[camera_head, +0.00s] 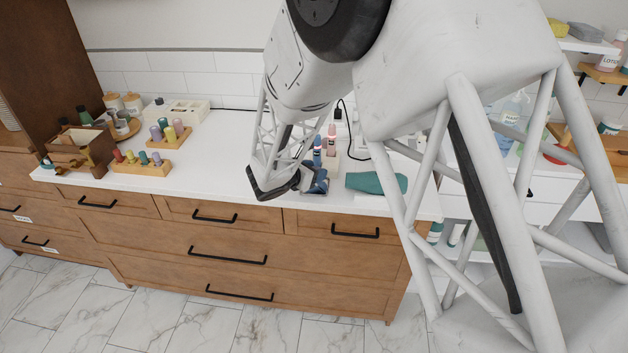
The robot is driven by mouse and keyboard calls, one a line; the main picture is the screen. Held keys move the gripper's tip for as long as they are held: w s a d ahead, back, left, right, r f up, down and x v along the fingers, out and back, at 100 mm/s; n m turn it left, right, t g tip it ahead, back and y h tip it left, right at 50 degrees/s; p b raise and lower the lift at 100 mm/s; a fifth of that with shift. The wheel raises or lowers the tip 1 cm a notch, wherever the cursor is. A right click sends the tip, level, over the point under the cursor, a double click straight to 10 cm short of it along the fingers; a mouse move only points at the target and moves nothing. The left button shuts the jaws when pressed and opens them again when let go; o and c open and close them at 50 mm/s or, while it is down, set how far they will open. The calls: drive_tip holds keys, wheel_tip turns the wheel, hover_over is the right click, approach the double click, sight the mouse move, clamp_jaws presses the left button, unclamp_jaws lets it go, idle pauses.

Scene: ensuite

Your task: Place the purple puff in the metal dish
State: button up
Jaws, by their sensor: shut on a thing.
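My gripper (290,185) is low over the front of the white counter, near its middle. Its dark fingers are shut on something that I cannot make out. A small blue thing (317,183) shows right beside the fingers; I cannot tell whether it is held or lies on the counter. I cannot pick out the purple puff. I cannot pick out the metal dish either; my arm covers much of the counter's right part.
A teal cloth (376,183) lies right of my gripper. Wooden racks with coloured rolls (140,168) and a wooden box (85,149) stand on the left. Small bottles (331,139) stand behind my gripper. The white counter (215,165) is clear left of my gripper.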

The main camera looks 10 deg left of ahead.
drive_tip(key=shift+f, duration=0.1)
drive_tip(key=shift+f, duration=1.65)
drive_tip(key=shift+f, duration=0.15)
drive_tip(key=o, duration=0.6)
drive_tip(key=shift+s+a+r, duration=0.1)
drive_tip(key=shift+r, duration=0.1)
drive_tip(key=v, duration=1.1)
drive_tip(key=shift+s+a+r, duration=0.1)
drive_tip(key=shift+s+a, duration=0.05)
drive_tip(key=shift+s, duration=0.15)
